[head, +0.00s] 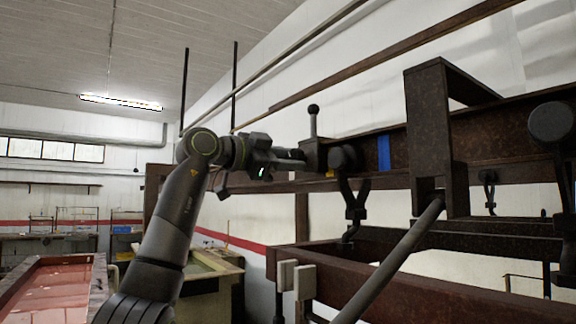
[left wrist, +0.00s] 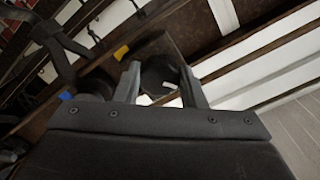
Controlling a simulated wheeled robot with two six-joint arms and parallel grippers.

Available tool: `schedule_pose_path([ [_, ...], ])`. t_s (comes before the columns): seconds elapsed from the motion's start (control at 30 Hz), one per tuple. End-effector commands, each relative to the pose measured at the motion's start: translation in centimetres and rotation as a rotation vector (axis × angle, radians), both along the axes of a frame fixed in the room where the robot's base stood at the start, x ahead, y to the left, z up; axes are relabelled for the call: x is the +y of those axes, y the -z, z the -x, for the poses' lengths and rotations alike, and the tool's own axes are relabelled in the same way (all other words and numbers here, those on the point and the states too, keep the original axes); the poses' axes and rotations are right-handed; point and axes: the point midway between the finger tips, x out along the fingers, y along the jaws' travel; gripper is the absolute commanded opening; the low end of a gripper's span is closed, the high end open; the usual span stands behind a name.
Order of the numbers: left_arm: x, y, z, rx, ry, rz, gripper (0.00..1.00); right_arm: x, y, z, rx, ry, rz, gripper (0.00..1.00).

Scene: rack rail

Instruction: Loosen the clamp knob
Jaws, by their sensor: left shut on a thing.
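My left gripper (head: 298,157) reaches in from the left, up at the rail, against the left side of a dark clamp block (head: 316,155) with a ball-topped lever (head: 313,122) standing upright on it. In the left wrist view my left gripper (left wrist: 161,88) has its two fingers on either side of a dark round knob (left wrist: 158,72), shut on it. In the head view the knob is hidden by the fingers. The clamp sits on the rusty brown rail (head: 480,130). My right gripper is not in view.
A black hook with a round head (head: 345,158) hangs close by. A rusty upright frame (head: 430,130) and a lower beam (head: 400,295) stand at the right.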

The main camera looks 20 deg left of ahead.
Motion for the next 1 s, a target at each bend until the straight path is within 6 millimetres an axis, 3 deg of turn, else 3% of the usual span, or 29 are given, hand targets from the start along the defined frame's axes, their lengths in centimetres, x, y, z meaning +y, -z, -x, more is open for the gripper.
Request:
schedule_pose_path([
  [0.5,-0.2,0.4,0.0,0.223,0.002,0.278,0.14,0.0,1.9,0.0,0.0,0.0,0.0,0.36],
  [1.0,-0.2,0.4,0.0,0.271,0.002,0.336,0.14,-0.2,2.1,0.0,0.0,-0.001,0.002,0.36],
])
